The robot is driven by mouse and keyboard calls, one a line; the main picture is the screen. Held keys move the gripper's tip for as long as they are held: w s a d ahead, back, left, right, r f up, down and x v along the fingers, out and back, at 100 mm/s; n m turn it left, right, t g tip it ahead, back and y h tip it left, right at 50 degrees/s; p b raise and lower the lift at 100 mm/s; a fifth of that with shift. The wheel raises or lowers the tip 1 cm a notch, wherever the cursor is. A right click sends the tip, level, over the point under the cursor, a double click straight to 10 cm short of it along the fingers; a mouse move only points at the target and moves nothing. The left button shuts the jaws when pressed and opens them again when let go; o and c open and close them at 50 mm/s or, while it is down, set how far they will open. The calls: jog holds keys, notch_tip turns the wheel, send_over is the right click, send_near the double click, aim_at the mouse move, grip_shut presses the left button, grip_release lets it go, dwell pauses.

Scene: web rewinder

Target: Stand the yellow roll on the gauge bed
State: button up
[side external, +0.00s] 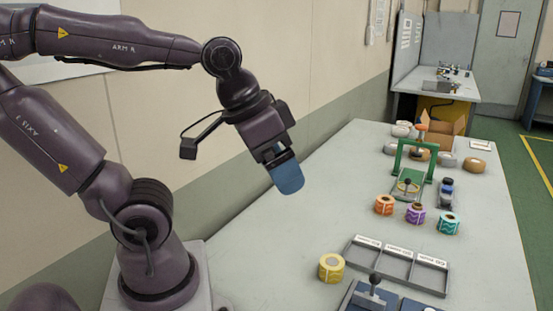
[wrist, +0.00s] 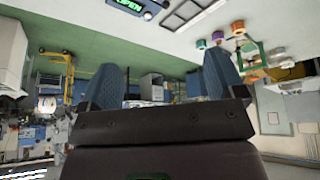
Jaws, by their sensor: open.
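The yellow roll (side external: 331,267) stands on the table near the front, beside the left end of a grey divided tray. I do not make it out in the wrist view. A green arch frame (side external: 410,160) with a small bed under it stands farther back; it may be the gauge, but I cannot tell for sure. My gripper (side external: 287,180) hangs in the air above the table's left edge, up and left of the yellow roll and apart from it. In the wrist view its two blue fingers (wrist: 163,75) are spread, with nothing between them.
The grey tray (side external: 397,264) has labelled compartments. Orange (side external: 384,205), purple (side external: 415,214) and teal (side external: 448,223) rolls stand behind it. A blue-grey device with a black knob (side external: 374,280) is at the front edge. A cardboard box (side external: 440,138) and pale rolls are at the back.

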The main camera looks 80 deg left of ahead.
jog(key=shift+s+r+t, duration=0.1)
jog(key=shift+r+t, duration=0.2)
jog(key=shift+r, duration=0.05)
jog(key=shift+c, duration=1)
